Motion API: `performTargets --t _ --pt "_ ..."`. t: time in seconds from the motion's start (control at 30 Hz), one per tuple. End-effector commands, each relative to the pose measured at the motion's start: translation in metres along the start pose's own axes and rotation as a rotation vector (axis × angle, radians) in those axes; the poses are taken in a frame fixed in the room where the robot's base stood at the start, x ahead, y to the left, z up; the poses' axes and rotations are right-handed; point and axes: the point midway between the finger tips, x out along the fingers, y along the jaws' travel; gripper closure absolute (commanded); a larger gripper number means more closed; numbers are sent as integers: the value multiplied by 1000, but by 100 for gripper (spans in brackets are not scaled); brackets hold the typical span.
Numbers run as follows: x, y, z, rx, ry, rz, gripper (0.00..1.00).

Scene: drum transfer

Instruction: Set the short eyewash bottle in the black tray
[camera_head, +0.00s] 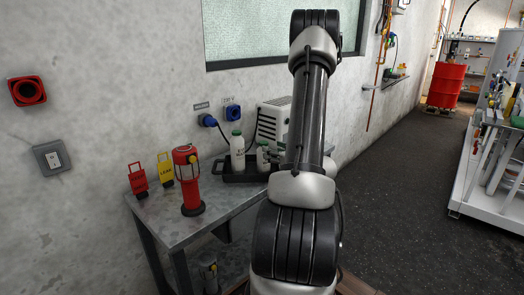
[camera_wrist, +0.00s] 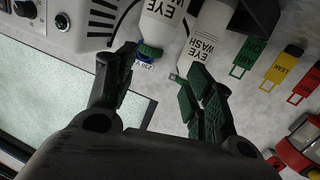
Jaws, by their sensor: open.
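The short white eyewash bottle (camera_head: 263,158) with a green cap stands upright at the right part of the black tray (camera_head: 236,178); its base is partly covered, so I cannot tell its exact seat. It also shows upside down in the wrist view (camera_wrist: 163,27), cap near my fingertips. A taller eyewash bottle (camera_head: 237,152) stands in the tray to its left; the wrist view shows it (camera_wrist: 207,40) beside the short one. My gripper (camera_wrist: 155,72) is open and empty, its fingertips either side of the short bottle's cap line, apart from it. My arm hides much of the gripper in the head view.
The grey table (camera_head: 222,200) holds a red lamp (camera_head: 188,182), and a red tag (camera_head: 138,180) and yellow tag (camera_head: 164,170) are behind it. A pale grey instrument box (camera_head: 272,122) stands behind the tray. Blue wall sockets (camera_head: 233,113) are above.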

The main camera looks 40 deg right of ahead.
Motion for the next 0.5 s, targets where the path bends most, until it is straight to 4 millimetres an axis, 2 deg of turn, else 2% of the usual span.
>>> performTargets --t 0.03,0.13,0.27,0.37,0.47,0.5 --pt "11 -10 -17 -46 -45 -15 47" --pt "25 -29 -46 -132 -187 -18 47" --pt "22 -59 -87 -204 -367 10 47" --pt "1 -85 -117 -218 -489 36 47" --pt "-34 -116 -142 -203 -603 50 47" --pt "-51 -129 -150 -190 -647 50 47"
